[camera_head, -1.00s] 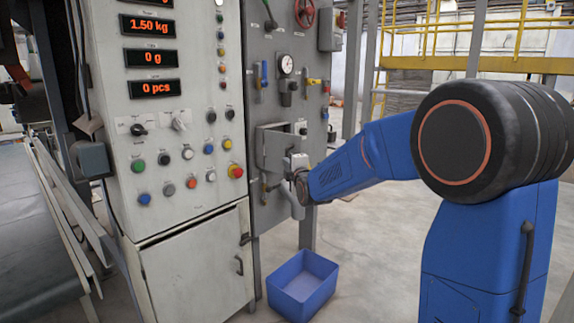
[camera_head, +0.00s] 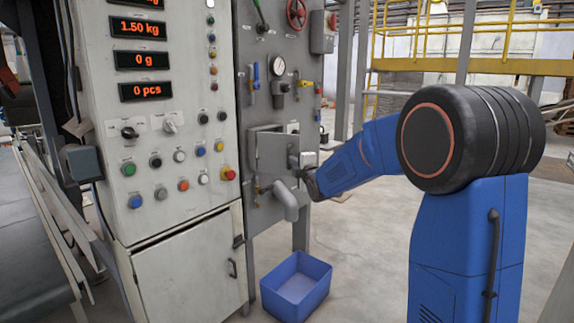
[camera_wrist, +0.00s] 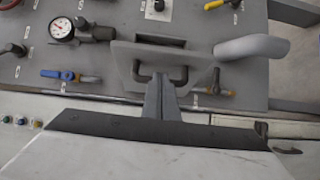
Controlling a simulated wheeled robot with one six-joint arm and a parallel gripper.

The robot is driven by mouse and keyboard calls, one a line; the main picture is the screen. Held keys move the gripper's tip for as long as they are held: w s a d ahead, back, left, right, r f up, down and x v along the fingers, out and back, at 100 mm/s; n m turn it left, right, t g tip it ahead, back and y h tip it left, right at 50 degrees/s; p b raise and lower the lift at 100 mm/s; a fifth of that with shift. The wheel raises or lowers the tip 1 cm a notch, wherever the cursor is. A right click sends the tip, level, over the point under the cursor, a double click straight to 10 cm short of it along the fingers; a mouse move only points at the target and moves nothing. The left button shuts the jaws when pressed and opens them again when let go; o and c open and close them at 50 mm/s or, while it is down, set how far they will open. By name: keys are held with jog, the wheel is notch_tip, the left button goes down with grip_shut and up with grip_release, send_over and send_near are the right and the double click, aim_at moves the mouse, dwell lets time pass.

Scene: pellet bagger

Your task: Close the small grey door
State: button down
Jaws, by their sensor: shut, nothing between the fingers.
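The small grey door (camera_head: 272,152) is on the grey equipment panel and looks partly open, standing out from its box (camera_head: 253,146). In the wrist view the door (camera_wrist: 125,62) faces me, with a dark U-shaped handle (camera_wrist: 138,74) on it. My gripper (camera_head: 302,162) is at the door's right side in the head view. In the wrist view my gripper (camera_wrist: 163,80) is shut and empty, its fingertips at the middle of the handle. I cannot tell whether they touch the handle or door. The exact gap behind the door is hidden.
A grey elbow pipe (camera_head: 287,203) sticks out just below the door; it also shows in the wrist view (camera_wrist: 252,47). A gauge (camera_head: 277,66) and a yellow-handled valve (camera_head: 304,84) are above. A blue bin (camera_head: 296,286) stands on the floor below.

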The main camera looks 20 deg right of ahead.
jog(key=w+d+n+g+y, duration=0.1)
jog(key=w+d+n+y, duration=0.1)
jog(key=w, duration=0.8)
jog(key=w+d+n+y, duration=0.2)
jog(key=w+d+y, duration=0.2)
jog(key=w, duration=0.6)
jog(key=shift+w+d+n+g+y, duration=0.3)
jog(key=shift+w+d+g, duration=0.1)
jog(key=shift+d, duration=0.55)
dwell(0.5)
jog(key=shift+w+a, duration=0.1)
jog(key=shift+w, duration=0.35)
dwell(0.5)
dwell(0.4)
